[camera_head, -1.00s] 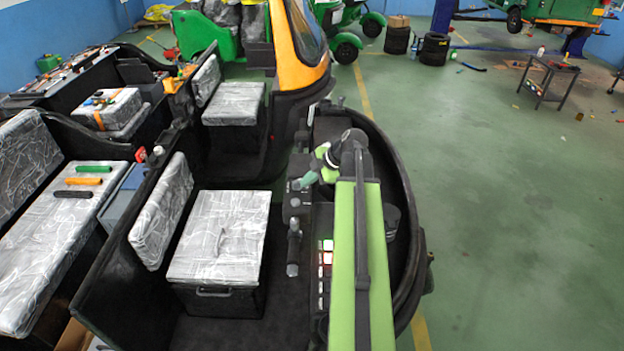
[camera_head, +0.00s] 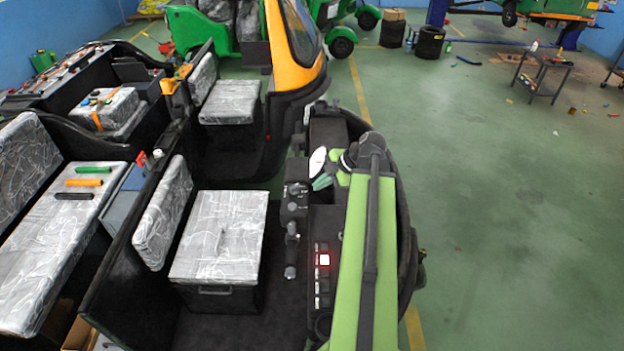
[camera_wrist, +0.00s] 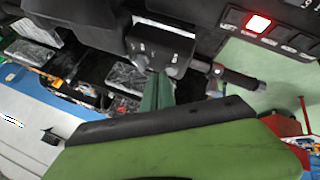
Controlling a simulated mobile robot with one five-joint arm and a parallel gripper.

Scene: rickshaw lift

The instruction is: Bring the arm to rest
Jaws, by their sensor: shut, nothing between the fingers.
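My green arm (camera_head: 366,260) reaches up the right-middle of the head view, over the right side of the black dashboard. My gripper (camera_head: 322,183) is beside the dash, right of the black control box (camera_head: 296,198), and looks small there. In the wrist view, the gripper's green fingers (camera_wrist: 157,92) are together and nothing shows between them. They point toward a dark control box (camera_wrist: 160,48). I cannot tell whether they touch it.
A row of dash switches has one lit red (camera_head: 324,260); it also glows in the wrist view (camera_wrist: 258,23). A grip lever (camera_head: 291,250) stands left of the row. A wrapped seat box (camera_head: 218,238) is further left. Open green floor (camera_head: 500,220) lies right.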

